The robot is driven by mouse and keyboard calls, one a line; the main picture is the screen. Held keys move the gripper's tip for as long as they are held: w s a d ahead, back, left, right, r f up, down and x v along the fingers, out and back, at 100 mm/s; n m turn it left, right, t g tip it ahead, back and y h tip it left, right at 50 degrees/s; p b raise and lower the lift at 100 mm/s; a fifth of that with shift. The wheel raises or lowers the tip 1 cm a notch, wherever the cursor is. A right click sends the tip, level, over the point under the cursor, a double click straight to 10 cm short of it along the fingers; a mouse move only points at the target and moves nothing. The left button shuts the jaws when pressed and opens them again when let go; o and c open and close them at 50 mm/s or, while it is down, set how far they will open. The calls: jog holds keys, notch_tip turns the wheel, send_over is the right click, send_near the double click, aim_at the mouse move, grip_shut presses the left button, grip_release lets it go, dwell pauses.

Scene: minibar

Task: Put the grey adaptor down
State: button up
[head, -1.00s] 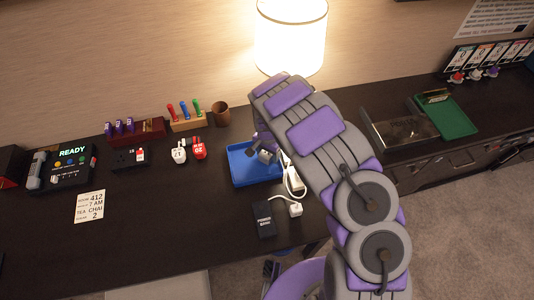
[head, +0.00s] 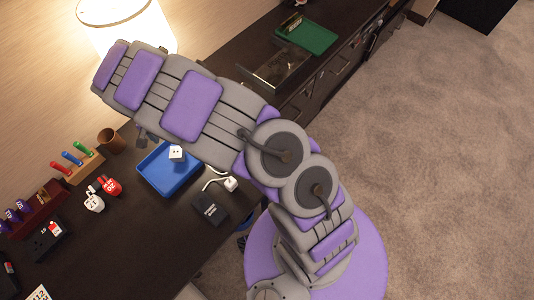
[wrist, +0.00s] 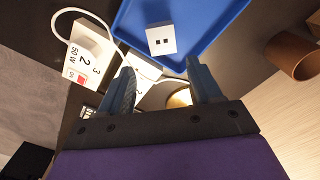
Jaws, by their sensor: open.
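The grey adaptor (head: 177,153) is a small pale block with two dark slots on the face I see. It sits in the blue tray (head: 158,182), toward the tray's upper right side in the head view. In the wrist view the adaptor (wrist: 161,38) lies over the blue tray (wrist: 205,18), beyond my fingertips and apart from them. My gripper (wrist: 162,72) is open, with nothing held between its fingers. In the head view my arm hides most of the gripper; a dark part of it shows by the tray's far edge.
A white power strip (wrist: 88,45) with a cable lies beside the tray. A black power bank (head: 210,208) and white plug (head: 230,184) are to its right. A brown cup (head: 111,140) stands left of the tray, with red and white tags (head: 109,186) nearby. The lamp (head: 125,22) stands behind.

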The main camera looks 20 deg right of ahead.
jog(key=s+d+r, duration=0.5)
jog(key=d+r, duration=0.4)
jog(key=s+d+r, duration=0.5)
jog(key=d+r, duration=0.4)
jog(key=d, duration=0.1)
jog(key=s+d+r+n+g, duration=0.1)
jog(key=s+d+r+n, duration=0.1)
jog(key=s, duration=1)
jog(key=s+d+r+n, duration=0.1)
jog(key=s+d+r, duration=0.2)
jog(key=s, duration=1)
jog(key=shift+d+r+n+g, duration=0.35)
jog(key=shift+d+n+g, duration=0.05)
jog(key=shift+d, duration=0.2)
jog(key=shift+s+a, duration=0.1)
